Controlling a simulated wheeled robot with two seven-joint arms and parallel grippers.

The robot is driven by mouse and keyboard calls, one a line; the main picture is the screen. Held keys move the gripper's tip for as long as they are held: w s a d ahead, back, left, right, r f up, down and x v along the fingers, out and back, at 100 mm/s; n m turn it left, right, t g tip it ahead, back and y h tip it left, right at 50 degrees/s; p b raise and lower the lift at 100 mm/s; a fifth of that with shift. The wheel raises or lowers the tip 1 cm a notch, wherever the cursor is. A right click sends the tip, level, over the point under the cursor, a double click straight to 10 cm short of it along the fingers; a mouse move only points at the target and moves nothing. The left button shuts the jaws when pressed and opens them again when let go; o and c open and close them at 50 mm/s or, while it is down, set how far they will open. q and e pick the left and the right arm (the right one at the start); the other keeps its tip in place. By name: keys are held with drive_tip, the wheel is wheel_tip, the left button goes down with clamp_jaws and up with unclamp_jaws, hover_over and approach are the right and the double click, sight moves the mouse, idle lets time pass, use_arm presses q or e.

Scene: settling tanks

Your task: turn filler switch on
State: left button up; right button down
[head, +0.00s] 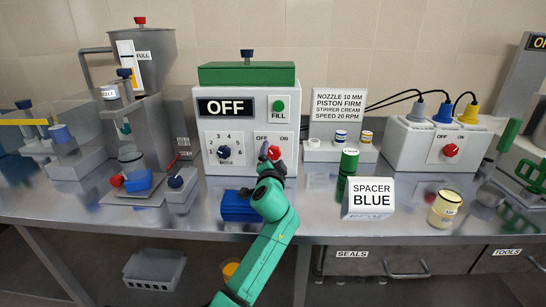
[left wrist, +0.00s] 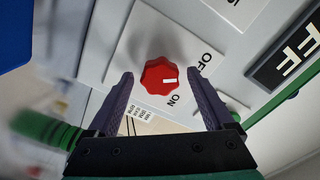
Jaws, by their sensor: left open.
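The filler is a white box (head: 212,140) with a green lid and a display reading OFF (head: 226,107). Its red switch knob (head: 273,153) sits at the lower right of the front, under the OFF and ON labels. In the left wrist view the red knob (left wrist: 157,78) has a white mark pointing right, between the OFF and ON labels. My left gripper (head: 268,156) is at the knob and partly covers it in the head view. In the wrist view the left gripper (left wrist: 160,74) is open, its fingers on either side of the knob. My right gripper is not in view.
A sign reading SPACER BLUE (head: 370,198) and a green cylinder (head: 347,172) stand right of my arm. A blue block (head: 238,206) lies left of it. Another box (head: 410,150) with a red knob (head: 450,150) stands further right.

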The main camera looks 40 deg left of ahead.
use_arm(q)
drive_tip(key=c, duration=0.7)
clamp_jaws()
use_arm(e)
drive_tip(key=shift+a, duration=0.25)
